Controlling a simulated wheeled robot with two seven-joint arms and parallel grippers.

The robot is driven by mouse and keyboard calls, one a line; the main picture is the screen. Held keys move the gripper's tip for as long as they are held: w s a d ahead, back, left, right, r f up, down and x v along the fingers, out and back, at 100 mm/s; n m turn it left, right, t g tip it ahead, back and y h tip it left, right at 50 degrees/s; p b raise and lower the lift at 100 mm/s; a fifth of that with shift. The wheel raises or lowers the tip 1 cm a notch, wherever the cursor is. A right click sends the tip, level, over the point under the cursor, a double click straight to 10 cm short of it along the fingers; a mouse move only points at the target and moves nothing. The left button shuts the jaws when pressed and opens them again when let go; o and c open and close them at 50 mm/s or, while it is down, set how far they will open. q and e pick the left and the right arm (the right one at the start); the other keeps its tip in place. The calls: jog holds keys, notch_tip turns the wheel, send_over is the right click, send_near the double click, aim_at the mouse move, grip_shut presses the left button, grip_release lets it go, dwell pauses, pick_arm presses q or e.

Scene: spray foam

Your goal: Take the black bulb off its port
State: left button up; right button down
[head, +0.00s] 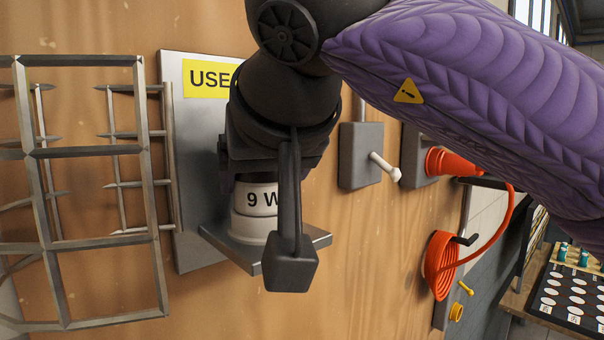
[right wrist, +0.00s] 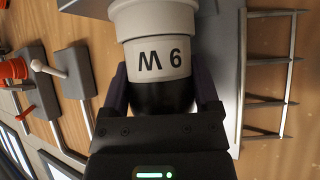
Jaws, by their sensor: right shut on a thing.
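The bulb has a white body marked "9 W" (head: 254,200) and a black end (right wrist: 163,98). In the head view it stands upright over a grey metal bracket (head: 318,241) on the wooden wall, its top hidden by my arm. My right gripper (right wrist: 162,92) is shut on the bulb, with one dark finger on each side of the black end. In the right wrist view the bulb's lettering is upside down. The port itself is hidden, so I cannot tell whether the bulb is still seated. My left gripper is in neither view.
A grey back plate carries a yellow "USE" sign (head: 205,79). A metal cage (head: 95,150) with spikes stands close at the left.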

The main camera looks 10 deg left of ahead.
jog(key=shift+r, duration=0.1)
notch_tip(320, 180, up, 3)
jog(key=p, duration=0.2)
jog(key=shift+p, duration=0.35)
jog(key=shift+r, duration=2)
